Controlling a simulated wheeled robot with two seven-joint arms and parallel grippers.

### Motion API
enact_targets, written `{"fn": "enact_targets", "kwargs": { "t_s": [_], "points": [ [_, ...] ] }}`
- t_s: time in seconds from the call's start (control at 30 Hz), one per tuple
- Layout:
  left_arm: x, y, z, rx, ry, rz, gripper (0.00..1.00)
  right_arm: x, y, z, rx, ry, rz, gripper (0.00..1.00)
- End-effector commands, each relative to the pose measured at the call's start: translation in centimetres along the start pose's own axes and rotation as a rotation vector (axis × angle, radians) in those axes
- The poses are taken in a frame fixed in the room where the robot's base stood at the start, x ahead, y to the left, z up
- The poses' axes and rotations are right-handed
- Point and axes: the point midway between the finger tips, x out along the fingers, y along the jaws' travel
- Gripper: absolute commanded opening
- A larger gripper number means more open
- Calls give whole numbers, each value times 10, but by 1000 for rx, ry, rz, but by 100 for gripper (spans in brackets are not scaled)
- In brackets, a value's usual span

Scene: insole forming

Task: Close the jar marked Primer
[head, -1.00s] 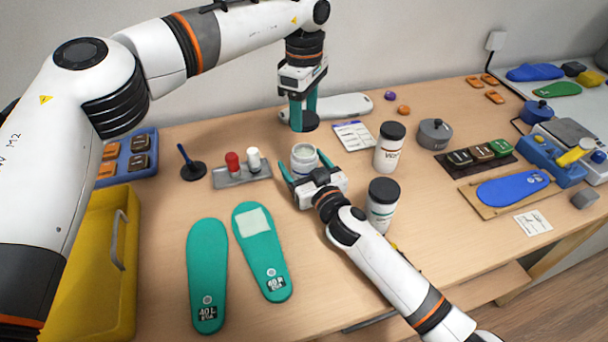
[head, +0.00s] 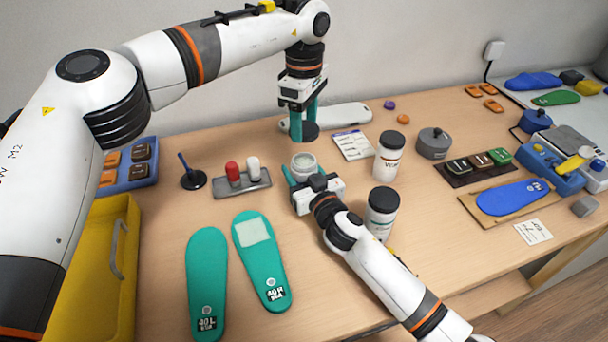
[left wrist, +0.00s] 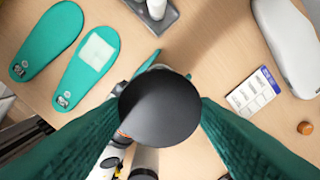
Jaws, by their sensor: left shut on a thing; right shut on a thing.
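My left gripper (head: 305,124) is shut on a dark round lid (head: 309,131) and holds it level, behind and above the open jar. The lid (left wrist: 159,108) fills the middle of the left wrist view between the teal fingers. An open white jar (head: 303,162) stands upright on the table, its pale opening facing up. My right gripper (head: 304,175) is shut on the jar's sides from the front. The jar's label is hidden, so I cannot read its marking.
Two white jars with black lids stand to the right, one farther back (head: 388,160) and one near my right arm (head: 380,215). A grey rack (head: 240,188) with red and white pegs stands left.

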Motion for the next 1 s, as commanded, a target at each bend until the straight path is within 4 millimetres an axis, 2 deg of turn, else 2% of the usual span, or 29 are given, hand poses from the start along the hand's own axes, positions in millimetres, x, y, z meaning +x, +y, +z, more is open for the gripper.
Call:
{"fn": "enact_targets", "kwargs": {
  "t_s": [0.3, 0.37, 0.83, 1.0],
  "points": [
    [43, 1, 0, -1, -1, 2, 33, 0, 0, 0, 0, 0, 0, 14],
    [47, 1, 0, 0, -1, 1, 33, 0, 0, 0, 0, 0, 0, 14],
    [48, 1, 0, 0, -2, -1, 33, 0, 0, 0, 0, 0, 0, 14],
    [54, 1, 0, 0, -1, 0, 33, 0, 0, 0, 0, 0, 0, 14]
  ]
}}
